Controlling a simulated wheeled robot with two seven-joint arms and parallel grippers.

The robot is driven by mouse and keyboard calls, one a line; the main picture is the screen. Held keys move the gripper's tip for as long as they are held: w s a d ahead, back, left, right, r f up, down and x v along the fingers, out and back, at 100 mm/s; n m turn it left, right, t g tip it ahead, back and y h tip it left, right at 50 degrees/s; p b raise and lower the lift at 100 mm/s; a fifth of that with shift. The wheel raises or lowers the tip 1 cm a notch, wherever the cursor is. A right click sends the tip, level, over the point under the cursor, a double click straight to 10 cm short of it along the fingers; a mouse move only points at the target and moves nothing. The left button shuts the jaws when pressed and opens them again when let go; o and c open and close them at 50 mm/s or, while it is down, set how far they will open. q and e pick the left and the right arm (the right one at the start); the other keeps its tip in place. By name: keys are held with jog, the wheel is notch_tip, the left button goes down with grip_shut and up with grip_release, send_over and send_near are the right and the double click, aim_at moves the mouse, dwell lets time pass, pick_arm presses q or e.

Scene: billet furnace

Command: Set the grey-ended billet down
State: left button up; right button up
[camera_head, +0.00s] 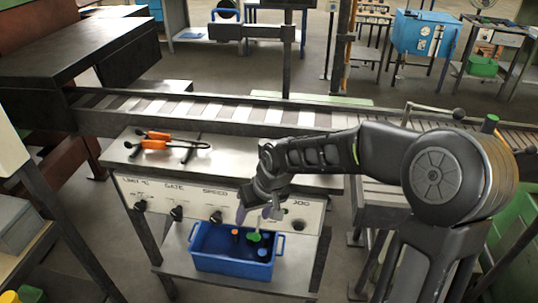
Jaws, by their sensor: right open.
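My right gripper (258,212) points down from my right arm, just above a blue bin (232,266) on the lower shelf of the control stand. Its fingers are apart, and I see nothing clamped between them. In the bin stand several short dark pieces: one with an orange end (235,232), one with a green end (254,237), and one that looks dark or blue on top (262,252). I cannot pick out a grey-ended billet; the gripper hides part of the bin's back edge. My left gripper is not in view.
The control panel (178,200) with knobs is right behind the bin. Orange-handled tongs (155,144) lie on the stand's top. A roller conveyor (200,108) runs across behind, from a dark furnace housing (70,60) at left. A blue box (425,33) stands far back.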

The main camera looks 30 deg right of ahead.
jog(key=s+a+f+g+y, duration=0.1)
jog(key=s+a+f, duration=0.4)
jog(key=f, duration=0.5)
jog(key=s+a+f+g+y, duration=0.1)
jog(key=s+a+f, duration=0.4)
jog(key=f, duration=0.4)
jog(key=s+a+f+m, duration=0.1)
jog(key=s+a+f, duration=0.5)
jog(key=s+f, duration=0.3)
jog(key=s, duration=0.3)
jog(key=shift+s+a+f+g, duration=0.15)
jog(key=shift+s+f+g, duration=0.1)
jog(key=shift+s+g, duration=0.15)
jog(key=shift+w, duration=0.1)
jog(key=shift+c, duration=0.4)
